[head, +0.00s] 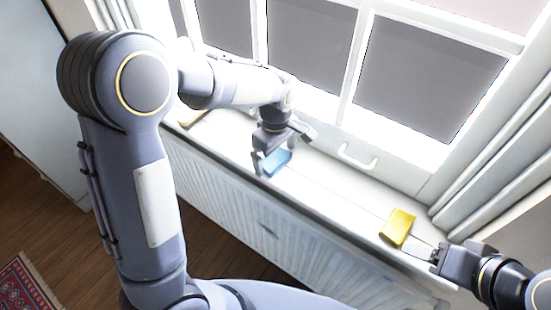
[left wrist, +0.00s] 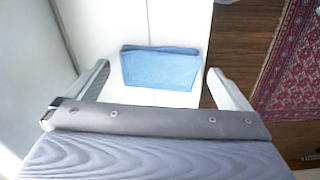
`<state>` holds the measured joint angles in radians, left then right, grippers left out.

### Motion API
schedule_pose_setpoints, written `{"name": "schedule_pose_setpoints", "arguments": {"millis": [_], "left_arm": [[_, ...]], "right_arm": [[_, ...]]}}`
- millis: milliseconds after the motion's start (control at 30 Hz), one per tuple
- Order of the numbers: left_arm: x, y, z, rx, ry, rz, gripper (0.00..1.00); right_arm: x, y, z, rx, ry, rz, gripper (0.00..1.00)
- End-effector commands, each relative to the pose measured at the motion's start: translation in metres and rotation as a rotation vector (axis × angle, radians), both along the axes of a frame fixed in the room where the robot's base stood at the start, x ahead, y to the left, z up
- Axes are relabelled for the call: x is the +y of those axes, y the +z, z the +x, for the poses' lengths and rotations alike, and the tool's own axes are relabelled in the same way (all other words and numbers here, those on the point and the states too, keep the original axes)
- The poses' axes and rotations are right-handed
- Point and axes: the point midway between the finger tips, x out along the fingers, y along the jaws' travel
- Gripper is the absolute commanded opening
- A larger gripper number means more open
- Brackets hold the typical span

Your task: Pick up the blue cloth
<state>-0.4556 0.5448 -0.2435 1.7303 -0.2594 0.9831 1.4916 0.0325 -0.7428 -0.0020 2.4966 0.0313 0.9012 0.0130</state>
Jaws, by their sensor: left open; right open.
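The blue cloth (head: 277,162) lies folded and flat on the white window sill. It also shows in the left wrist view (left wrist: 161,69), between and ahead of the two fingers, near the sill's room-side edge. My left gripper (head: 271,158) is open, with its fingers around or just above the cloth in the head view. The left wrist view shows its fingertips (left wrist: 157,72) on either side of the cloth, with gaps; contact is not visible. My right gripper (head: 436,254) is open and empty at the right end of the sill, beside a yellow folded cloth.
The yellow cloth (head: 397,228) lies on the sill (head: 335,198) close to my right gripper. The window with a white handle (head: 357,157) stands behind the sill. A ribbed radiator cover (head: 225,200) is below. The sill between the two cloths is clear.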

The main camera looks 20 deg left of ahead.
Motion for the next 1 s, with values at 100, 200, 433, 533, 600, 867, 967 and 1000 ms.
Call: {"name": "schedule_pose_setpoints", "arguments": {"millis": [100, 200, 433, 533, 600, 867, 967, 1000], "left_arm": [[-0.0001, -0.0076, -0.0001, -0.001, -0.001, 0.0, 1.0], [-0.0001, -0.0085, 0.0, -0.002, -0.001, -0.001, 1.0], [-0.0001, -0.0081, 0.0, -0.002, -0.001, -0.001, 0.86], [-0.0001, -0.008, 0.0, -0.002, -0.001, -0.001, 0.72], [0.0, -0.008, 0.0001, -0.002, -0.001, -0.001, 0.63], [-0.0001, -0.0077, 0.0002, -0.003, -0.001, -0.001, 0.55], [-0.0002, -0.0053, 0.0004, -0.004, -0.001, -0.002, 0.55], [-0.0003, -0.0032, 0.0006, -0.004, -0.001, -0.002, 0.55]], "right_arm": [[0.0, 0.0002, 0.0, 0.0, 0.0, 0.0, 0.64], [0.0, 0.0002, 0.0, 0.0, 0.0, 0.0, 0.64], [0.0, 0.0002, 0.0, 0.0, 0.0, 0.0, 0.64], [0.0, 0.0002, 0.0, 0.0, 0.0, 0.0, 0.64], [0.0, 0.0002, 0.0, 0.0, 0.0, 0.0, 0.64], [0.0, 0.0002, 0.0, 0.0, 0.0, 0.0, 0.64], [0.0, 0.0002, 0.0, 0.0, 0.0, 0.0, 0.64], [0.0, 0.0004, 0.0, 0.0, 0.0, 0.0, 0.64]]}}
